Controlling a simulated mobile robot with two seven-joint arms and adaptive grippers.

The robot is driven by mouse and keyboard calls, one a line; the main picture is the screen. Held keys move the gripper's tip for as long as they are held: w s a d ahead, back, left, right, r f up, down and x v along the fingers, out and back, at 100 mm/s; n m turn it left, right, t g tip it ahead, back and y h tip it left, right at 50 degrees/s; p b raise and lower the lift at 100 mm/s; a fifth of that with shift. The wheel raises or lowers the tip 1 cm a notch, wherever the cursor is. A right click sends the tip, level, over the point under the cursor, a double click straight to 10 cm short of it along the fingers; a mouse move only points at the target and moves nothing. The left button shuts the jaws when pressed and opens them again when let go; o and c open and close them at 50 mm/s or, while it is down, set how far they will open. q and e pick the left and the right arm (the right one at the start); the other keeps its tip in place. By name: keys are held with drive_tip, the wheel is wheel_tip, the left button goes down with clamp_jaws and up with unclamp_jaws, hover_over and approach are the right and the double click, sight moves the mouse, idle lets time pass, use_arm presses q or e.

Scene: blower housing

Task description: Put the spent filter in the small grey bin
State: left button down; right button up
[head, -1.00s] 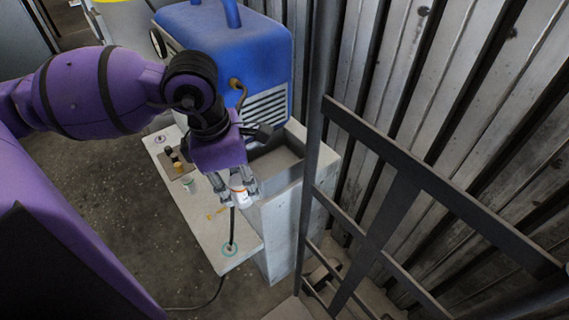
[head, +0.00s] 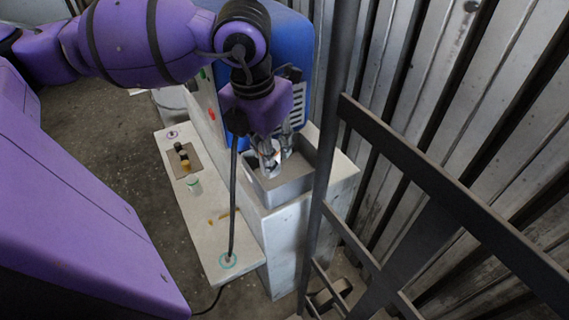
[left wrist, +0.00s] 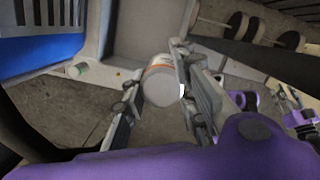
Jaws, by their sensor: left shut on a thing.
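My left gripper (head: 277,158) is shut on the spent filter, a white cylinder with an orange band (left wrist: 160,80) that shows between the fingers in the left wrist view. In the head view the fingers mostly hide the filter. The small grey bin (head: 287,190) is an open box on a pale block beside the blue machine. The fingers are over the bin's opening in the head view; I cannot tell how far the filter is from its floor. Purple parts with grey finger-like pieces (left wrist: 290,108) at the right of the left wrist view may be my right gripper, too small to read.
The blue machine (head: 290,50) stands behind the bin. A dark metal frame (head: 440,175) rises close on the right. A pale bench top (head: 205,225) holds a small green-topped canister (head: 194,186), a plate with dark and yellow parts (head: 183,160) and a black cable (head: 233,200).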

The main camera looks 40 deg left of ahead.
use_arm(q)
drive_tip(key=w+f, duration=0.2)
drive_tip(key=w+a+f, duration=0.1)
drive_tip(key=w+f, duration=0.3)
drive_tip(key=shift+w+a+f, duration=0.3)
drive_tip(key=shift+w+f, duration=0.05)
drive_tip(key=shift+w, duration=0.05)
drive_tip(key=shift+w+f, duration=0.15)
drive_tip(key=shift+f, duration=1.5)
drive_tip(key=shift+f, duration=0.15)
drive_tip(key=c, duration=1.4)
unclamp_jaws()
drive_tip(key=shift+c, duration=0.2)
drive_tip(key=shift+o, duration=0.3)
drive_tip(key=shift+r, duration=0.4)
wheel_tip(320, 180, up, 11)
drive_tip(key=s, duration=0.2)
drive_tip(key=shift+r, duration=0.2)
